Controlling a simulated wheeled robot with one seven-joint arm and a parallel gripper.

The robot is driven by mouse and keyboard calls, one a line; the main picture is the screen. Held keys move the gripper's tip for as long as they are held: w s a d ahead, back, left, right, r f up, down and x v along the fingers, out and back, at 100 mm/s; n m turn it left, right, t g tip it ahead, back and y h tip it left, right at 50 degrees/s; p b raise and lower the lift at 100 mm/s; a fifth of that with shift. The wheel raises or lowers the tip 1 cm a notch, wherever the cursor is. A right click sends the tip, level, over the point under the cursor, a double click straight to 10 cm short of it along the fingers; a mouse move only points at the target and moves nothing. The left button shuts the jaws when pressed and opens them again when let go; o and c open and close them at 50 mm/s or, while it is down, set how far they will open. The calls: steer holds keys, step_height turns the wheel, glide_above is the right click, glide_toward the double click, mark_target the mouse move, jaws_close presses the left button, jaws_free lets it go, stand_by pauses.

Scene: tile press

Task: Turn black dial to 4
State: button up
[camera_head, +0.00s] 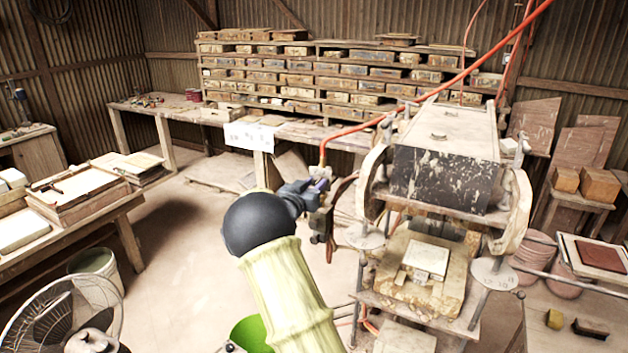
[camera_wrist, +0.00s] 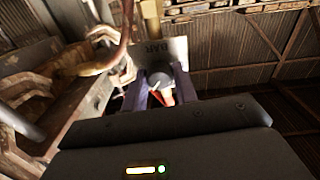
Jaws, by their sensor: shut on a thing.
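The black dial (camera_wrist: 160,79) shows in the wrist view as a dark round knob with a pale line on it. It sits in front of a plate (camera_wrist: 172,48) marked "BAR". The two fingers of my gripper (camera_wrist: 162,88) stand on either side of the dial and are shut on it. In the head view my gripper (camera_head: 314,188) reaches the fittings at the left side of the tile press (camera_head: 447,150). There my arm and fingers hide the dial. No scale numbers can be read, so the dial's setting cannot be told.
An orange-red hose (camera_head: 410,102) runs down to the fittings beside my gripper. The press frame stands close on the right. A workbench (camera_head: 85,205) and a fan (camera_head: 60,318) stand at the left. The floor (camera_head: 190,250) between is mostly clear.

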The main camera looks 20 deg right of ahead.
steer(key=shift+n+p, duration=0.5)
steer(key=shift+n, duration=0.6)
steer(key=o, duration=1)
steer(key=shift+s+a, duration=0.1)
steer(key=shift+a, duration=0.05)
steer(key=shift+s+a+f+b, duration=0.1)
steer(key=shift+a+b, duration=0.1)
steer(key=shift+b, duration=0.15)
steer(key=b+v, duration=0.6)
steer(key=v, duration=1)
steer(key=shift+s+a+b, duration=0.2)
steer(key=shift+s+b, duration=0.15)
steer(key=shift+b, duration=0.05)
